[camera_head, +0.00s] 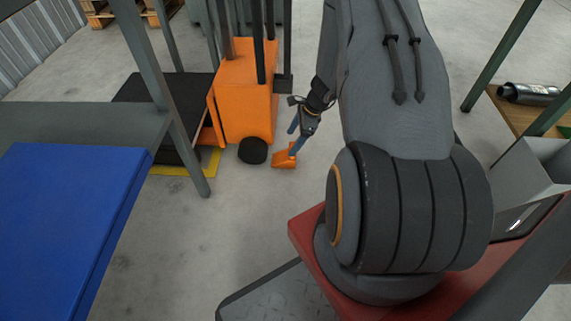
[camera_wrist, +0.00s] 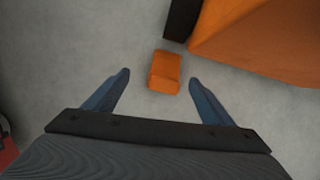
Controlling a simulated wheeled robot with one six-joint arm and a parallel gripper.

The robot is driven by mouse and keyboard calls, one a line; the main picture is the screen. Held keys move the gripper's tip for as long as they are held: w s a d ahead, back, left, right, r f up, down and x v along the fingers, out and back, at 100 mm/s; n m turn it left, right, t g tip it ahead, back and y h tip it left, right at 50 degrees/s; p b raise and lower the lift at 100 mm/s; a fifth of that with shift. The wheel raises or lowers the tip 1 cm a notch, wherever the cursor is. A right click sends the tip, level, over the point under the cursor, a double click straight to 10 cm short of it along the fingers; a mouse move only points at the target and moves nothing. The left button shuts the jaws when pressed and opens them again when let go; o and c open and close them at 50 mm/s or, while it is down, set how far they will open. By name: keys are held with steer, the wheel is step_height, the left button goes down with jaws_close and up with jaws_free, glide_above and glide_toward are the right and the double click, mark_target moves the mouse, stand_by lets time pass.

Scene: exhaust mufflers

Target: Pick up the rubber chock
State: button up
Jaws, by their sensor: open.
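The rubber chock is a small orange wedge (camera_head: 284,160) on the concrete floor, just right of a black wheel in the head view. My gripper (camera_head: 294,138) reaches down over the chock in the head view. In the wrist view my gripper (camera_wrist: 160,78) is open, with floor visible between its fingers and nothing held. I cannot tell the exact height of the fingertips above the floor.
An orange wheeled cart (camera_head: 245,100) with a black wheel (camera_head: 252,151) stands close beside the chock. A grey table with a blue mat (camera_head: 65,225) is at the left. A wooden shelf with a metal muffler (camera_head: 528,94) is at the right. Floor in front of the chock is clear.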

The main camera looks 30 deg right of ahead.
steer(key=m+b, duration=0.1)
steer(key=b, duration=0.1)
glide_toward(284, 154)
steer(key=shift+s+f, duration=0.8)
steer(key=shift+f, duration=0.25)
steer(key=shift+w+b+x, duration=0.1)
steer(key=shift+b+x, duration=0.95)
steer(key=shift+x, duration=0.8)
steer(key=shift+w+b+x, duration=0.15)
steer(key=shift+b+x, duration=0.85)
steer(key=shift+x, duration=0.9)
steer(key=shift+r, duration=0.1)
steer(key=c, duration=1.4)
steer(key=shift+r, duration=0.1)
